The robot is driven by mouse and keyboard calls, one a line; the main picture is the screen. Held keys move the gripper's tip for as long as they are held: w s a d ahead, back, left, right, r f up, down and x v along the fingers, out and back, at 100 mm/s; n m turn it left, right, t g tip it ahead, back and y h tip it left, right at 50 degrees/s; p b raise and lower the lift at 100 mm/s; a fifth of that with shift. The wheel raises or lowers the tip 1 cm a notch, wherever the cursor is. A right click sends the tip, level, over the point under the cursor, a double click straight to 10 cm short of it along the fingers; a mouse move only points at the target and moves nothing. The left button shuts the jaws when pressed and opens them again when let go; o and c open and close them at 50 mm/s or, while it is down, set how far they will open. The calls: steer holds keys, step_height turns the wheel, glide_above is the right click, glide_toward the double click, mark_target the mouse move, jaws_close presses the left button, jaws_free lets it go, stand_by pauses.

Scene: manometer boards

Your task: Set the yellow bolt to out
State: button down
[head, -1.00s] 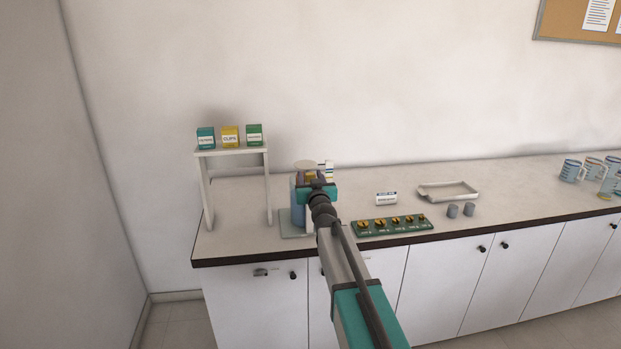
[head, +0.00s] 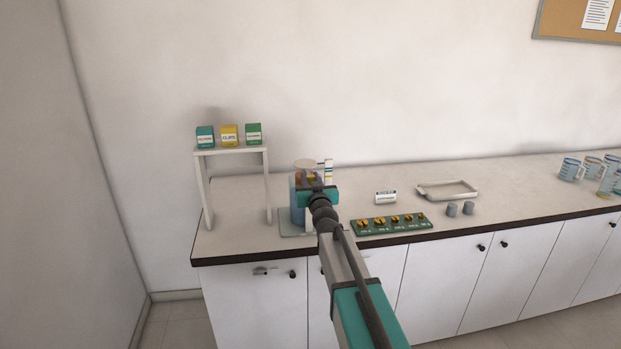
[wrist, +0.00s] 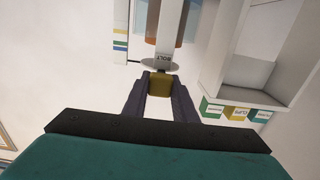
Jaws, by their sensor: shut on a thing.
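The yellow bolt (wrist: 160,84) shows in the wrist view between the two dark fingers of my gripper (wrist: 160,79), which is shut on it. A grey plate labelled BOLT (wrist: 160,65) is just beyond the bolt, its lettering upside down. In the head view my gripper (head: 318,190) is at the front of a blue-grey apparatus (head: 297,208) with a round pale top, at the left part of the counter. My gripper and arm hide the bolt there. How far the bolt is drawn out cannot be told.
A white stand (head: 205,195) with three small boxes is left of the apparatus. A green board (head: 391,225) with several yellow knobs lies to the right on the counter (head: 350,180), near a small white box (head: 386,197), a tray (head: 447,190) and two grey cylinders.

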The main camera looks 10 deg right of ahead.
steer(key=shift+s+f, duration=0.15)
steer(key=c, duration=1.9)
jaws_free()
steer(key=o, duration=0.5)
steer(key=shift+s, duration=0.2)
steer(key=shift+c, duration=0.2)
steer(key=shift+w, duration=0.15)
steer(key=s, duration=1.4)
steer(key=shift+w, duration=0.1)
